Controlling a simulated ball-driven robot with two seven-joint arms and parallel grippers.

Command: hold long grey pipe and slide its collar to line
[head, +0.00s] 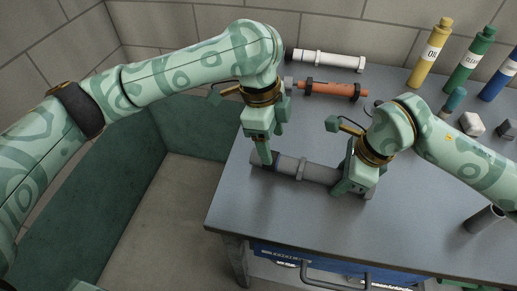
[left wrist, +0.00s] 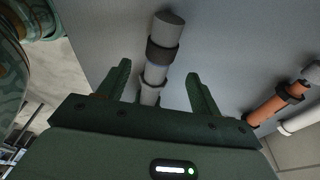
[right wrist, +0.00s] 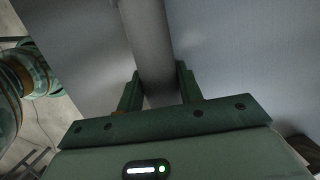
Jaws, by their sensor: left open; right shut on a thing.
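The long grey pipe (head: 321,173) lies on the table, its left end near my left gripper. Its dark collar (left wrist: 161,52) shows near the rounded free end in the left wrist view, with a bluish band (left wrist: 155,72) just beside it and a pale ring (left wrist: 150,93) further along. My left gripper (head: 267,152) is open above that end, its fingers on either side of the pipe and apart from it in the left wrist view. My right gripper (head: 350,179) is shut on the pipe towards its right end. The pipe (right wrist: 148,42) runs between its fingers in the right wrist view.
A white pipe (head: 330,60) and an orange pipe (head: 335,90) with dark rings lie at the back. Yellow (head: 430,58), green (head: 470,66) and blue bottles stand back right. A grey cup (head: 483,220) stands front right. The table front is clear.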

